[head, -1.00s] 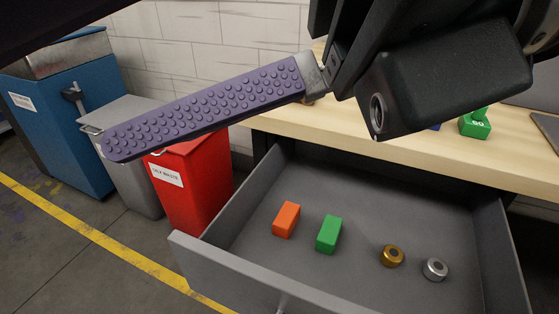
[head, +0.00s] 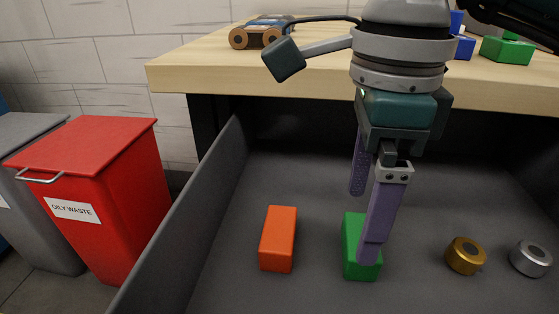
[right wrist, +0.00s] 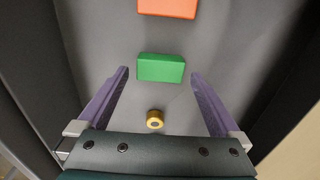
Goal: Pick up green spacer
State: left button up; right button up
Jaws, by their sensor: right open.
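The green spacer (head: 351,232) is a rectangular block lying on the floor of the open grey drawer. My right gripper (head: 362,215) points down into the drawer, and one purple finger hides part of the spacer in the head view. In the right wrist view the green spacer (right wrist: 160,68) lies ahead of the open fingers, near the middle of the gap between them. The right gripper (right wrist: 160,75) is empty, and I see no contact with the spacer. My left gripper does not show.
An orange block (head: 278,239) lies left of the spacer. A gold ring-shaped part (head: 465,256) and a silver one (head: 531,258) lie to the right. The drawer's side wall (head: 190,220) and the wooden tabletop (head: 210,68) bound the space. A red waste bin (head: 100,190) stands outside.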

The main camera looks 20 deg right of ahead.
aim_at(355, 234)
notch_tip(355, 234, down, 5)
jog(key=shift+b, duration=0.7)
jog(key=shift+w, duration=0.1)
jog(key=shift+r, duration=0.1)
jog(key=c, duration=1.1)
